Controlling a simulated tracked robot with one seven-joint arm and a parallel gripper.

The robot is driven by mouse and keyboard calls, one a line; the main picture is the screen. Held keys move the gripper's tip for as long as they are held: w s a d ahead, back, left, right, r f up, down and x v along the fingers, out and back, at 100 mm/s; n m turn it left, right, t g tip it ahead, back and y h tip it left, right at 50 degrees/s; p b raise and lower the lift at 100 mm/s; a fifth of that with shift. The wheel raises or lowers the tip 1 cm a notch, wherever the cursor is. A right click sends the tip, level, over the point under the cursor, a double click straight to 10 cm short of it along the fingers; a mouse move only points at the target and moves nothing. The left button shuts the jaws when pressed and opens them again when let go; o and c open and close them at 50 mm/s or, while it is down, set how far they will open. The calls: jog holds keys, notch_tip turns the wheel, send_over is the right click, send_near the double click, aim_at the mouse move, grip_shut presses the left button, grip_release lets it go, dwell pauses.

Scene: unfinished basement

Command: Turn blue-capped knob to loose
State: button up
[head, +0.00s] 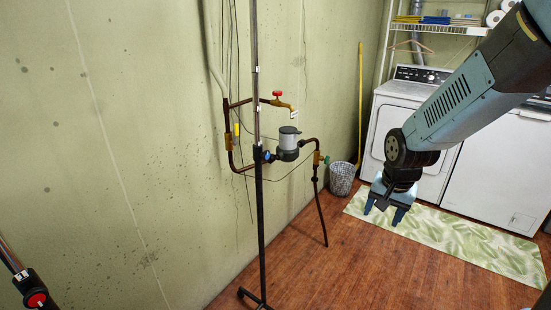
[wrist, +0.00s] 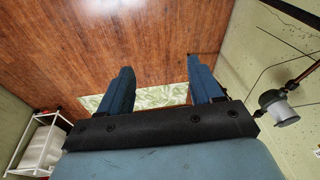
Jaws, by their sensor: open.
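A blue-capped knob (head: 267,156) sits on a dark collar partway up a thin upright stand (head: 260,220) in the head view. The knob is small there, and its turn position cannot be read. My gripper (head: 383,214) hangs well to the right of the knob, pointing down above the floor and mat. Its two blue fingers are apart with nothing between them, as the wrist view also shows (wrist: 159,65). The knob cannot be made out in the wrist view.
Wall pipes carry a red-handled valve (head: 277,95), a grey meter (head: 288,140) and a green handle (head: 326,160) close behind the stand. A red-capped knob (head: 37,299) is at lower left. A basket (head: 341,180) and white washer (head: 400,115) stand behind. Floor between stand and gripper is clear.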

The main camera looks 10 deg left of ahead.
jog(key=w+a+f+m+g+y, duration=0.2)
jog(key=a+f+m+y, duration=0.15)
jog(key=a+f, duration=0.7)
jog(key=m+t+y, duration=0.6)
jog(key=m+y, duration=0.7)
jog(key=m, duration=0.3)
send_near(267, 157)
jog(key=shift+t+h, duration=0.25)
jog(key=shift+t, duration=0.05)
jog(key=x, duration=0.9)
jog(key=shift+s+r, duration=0.1)
jog(key=shift+s, duration=0.05)
jog(key=shift+c, duration=0.3)
